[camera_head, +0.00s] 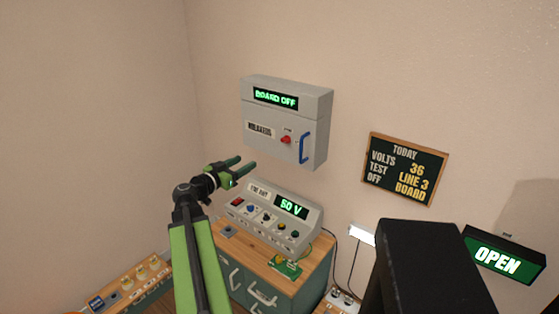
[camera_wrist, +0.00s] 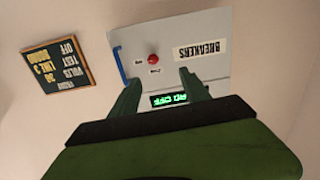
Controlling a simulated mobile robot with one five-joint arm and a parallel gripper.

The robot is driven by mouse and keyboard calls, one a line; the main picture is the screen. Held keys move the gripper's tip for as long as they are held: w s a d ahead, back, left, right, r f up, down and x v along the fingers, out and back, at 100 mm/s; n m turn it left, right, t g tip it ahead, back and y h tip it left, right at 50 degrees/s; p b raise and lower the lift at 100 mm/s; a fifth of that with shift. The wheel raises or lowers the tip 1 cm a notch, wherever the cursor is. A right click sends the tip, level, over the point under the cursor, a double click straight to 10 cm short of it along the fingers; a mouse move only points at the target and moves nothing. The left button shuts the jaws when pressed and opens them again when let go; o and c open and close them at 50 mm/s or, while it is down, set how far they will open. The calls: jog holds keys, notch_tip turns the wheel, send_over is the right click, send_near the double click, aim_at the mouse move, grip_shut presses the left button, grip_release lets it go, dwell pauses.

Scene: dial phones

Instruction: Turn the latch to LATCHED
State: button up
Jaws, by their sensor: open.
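A grey wall box (camera_head: 262,148) reads "BREAKERS" on its door and "BOARD OFF" on a green display (camera_head: 275,98). A small red knob (camera_head: 286,140), which looks like the latch, sits on the door between the label and a blue handle (camera_head: 304,148). The knob also shows in the wrist view (camera_wrist: 153,59), with small labels too tiny to read; its turned position is unclear. My gripper (camera_head: 247,164) is open and empty, below and left of the knob in the head view. In the wrist view its fingers (camera_wrist: 160,78) point toward the door, apart from the knob.
A grey console (camera_head: 275,222) reading "50 V" stands on a wooden-topped cabinet below the box. A chalkboard (camera_head: 404,169) hangs to the right. A green "OPEN" sign (camera_head: 498,262) is at lower right.

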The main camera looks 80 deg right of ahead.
jog(key=s+d, duration=0.1)
jog(key=s, duration=0.1)
jog(key=g, duration=0.1)
send_near(283, 141)
jog(key=shift+m, duration=0.3)
jog(key=x, duration=0.8)
jog(key=shift+s+r, duration=0.1)
jog(key=shift+s, duration=0.05)
